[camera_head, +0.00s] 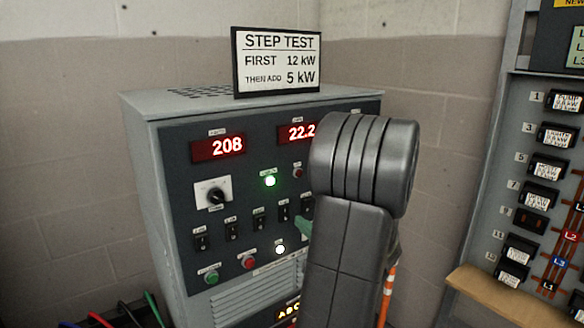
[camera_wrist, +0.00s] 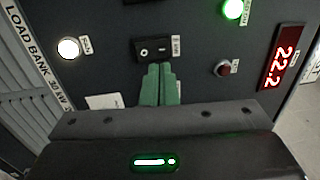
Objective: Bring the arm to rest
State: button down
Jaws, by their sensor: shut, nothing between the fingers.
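My arm is raised in front of the load bank (camera_head: 160,140), a grey cabinet with a dark control panel. In the head view my arm's grey link covers the right part of the panel, and only a bit of my green gripper (camera_head: 304,228) shows beside it. In the wrist view my gripper's two green fingers (camera_wrist: 159,85) are together with nothing between them. Their tips are just below a black rocker switch (camera_wrist: 155,49) on the panel. I cannot tell whether they touch it.
A "STEP TEST" sign (camera_head: 277,62) stands on the cabinet. Red displays read 208 (camera_head: 219,148) and 22.2 (camera_head: 302,132). A green lamp (camera_head: 270,181) and a white lamp (camera_head: 280,249) are lit. A breaker panel (camera_head: 510,130) stands at right; coloured cables (camera_head: 125,315) lie at lower left.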

jog(key=v, duration=0.6)
jog(key=shift+s+a+r, duration=0.15)
jog(key=shift+a+r, duration=0.05)
jog(key=shift+r, duration=0.05)
